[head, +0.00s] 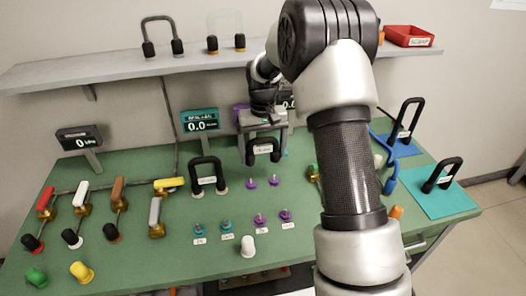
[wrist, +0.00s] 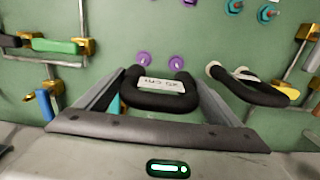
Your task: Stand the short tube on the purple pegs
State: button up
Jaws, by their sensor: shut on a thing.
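My gripper (head: 264,133) is shut on the short tube (head: 263,149), a black U-shaped tube with a white label. In the head view it hangs with its bend up and its ends down, above and apart from two purple pegs (head: 250,183) on the green table. In the wrist view the short tube (wrist: 160,100) lies between my gripper's fingers, and the two purple pegs (wrist: 144,58) show just past its ends. Another purple pair (head: 260,219) stands nearer the front, beside teal pegs (head: 226,225).
A black tube (head: 209,170) stands close to the left of the held one. Coloured-handled valves (head: 117,195) fill the table's left side. Black tubes (head: 442,176) stand on blue mats at the right. A white cap (head: 248,246) is in front; displays (head: 200,120) stand behind.

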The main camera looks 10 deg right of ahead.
aim_at(263, 138)
jog(key=shift+f+b, duration=1.65)
jog(key=shift+f, duration=1.25)
jog(key=shift+f+b, duration=0.8)
jog(key=shift+f, duration=0.95)
jog(key=o, duration=1)
notch_tip(263, 138, up, 18)
jog(key=shift+f+p, duration=0.25)
jog(key=shift+p, duration=0.9)
